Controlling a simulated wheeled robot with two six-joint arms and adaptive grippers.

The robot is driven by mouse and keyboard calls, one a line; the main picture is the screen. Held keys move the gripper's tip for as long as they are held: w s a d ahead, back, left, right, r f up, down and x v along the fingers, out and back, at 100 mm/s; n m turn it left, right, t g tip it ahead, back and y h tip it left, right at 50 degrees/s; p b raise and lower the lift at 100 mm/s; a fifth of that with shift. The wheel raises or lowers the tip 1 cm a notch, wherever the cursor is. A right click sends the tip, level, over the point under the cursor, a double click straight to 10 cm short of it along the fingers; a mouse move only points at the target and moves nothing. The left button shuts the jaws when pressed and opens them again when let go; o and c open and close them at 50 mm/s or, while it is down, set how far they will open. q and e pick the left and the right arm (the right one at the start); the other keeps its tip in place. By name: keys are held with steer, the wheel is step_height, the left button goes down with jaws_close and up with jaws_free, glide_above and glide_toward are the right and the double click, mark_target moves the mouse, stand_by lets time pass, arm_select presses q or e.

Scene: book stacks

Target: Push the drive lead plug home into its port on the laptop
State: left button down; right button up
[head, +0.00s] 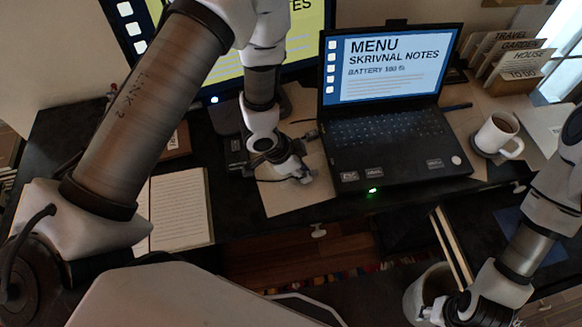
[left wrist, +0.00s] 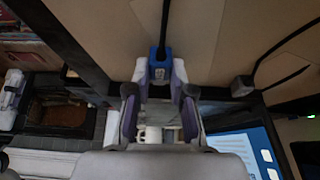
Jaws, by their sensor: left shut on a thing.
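The open black laptop (head: 395,140) stands on the dark desk with its menu screen lit. My left gripper (head: 303,174) is low beside the laptop's left side, near its front corner. In the left wrist view it is shut on a blue plug (left wrist: 160,70) with a black lead running up the picture. The fingers hide part of the plug. A lit screen (left wrist: 245,148) shows at lower right there. I cannot make out the port, or whether the plug touches the laptop. My right gripper (head: 440,312) is at the bottom right, away from the laptop; its fingers are unclear.
A second dark connector (head: 311,134) with a lead lies by the laptop's left edge. A white mug (head: 497,134) stands right of the laptop. An open book (head: 180,210) lies at left. A large monitor (head: 230,45) stands behind my left arm. A bin (head: 430,290) stands below the desk.

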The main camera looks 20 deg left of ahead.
mark_target(318, 172)
arm_select(q)
steer(key=shift+w+d, duration=0.35)
steer(key=shift+d, duration=0.15)
steer(key=shift+p, duration=0.7)
stand_by(1.0)
steer(key=shift+w+d+p, duration=0.6)
steer(key=shift+d+p, duration=0.1)
steer(key=shift+d, duration=0.15)
steer(key=shift+s+a, duration=0.1)
steer(key=shift+a, duration=0.05)
steer(key=shift+s+a, duration=0.3)
steer(key=shift+a, duration=0.15)
stand_by(1.9)
steer(key=shift+w+d+p, duration=0.4)
steer(key=shift+d+p, duration=0.2)
steer(key=c, duration=0.9)
jaws_free()
steer(key=shift+c, duration=0.2)
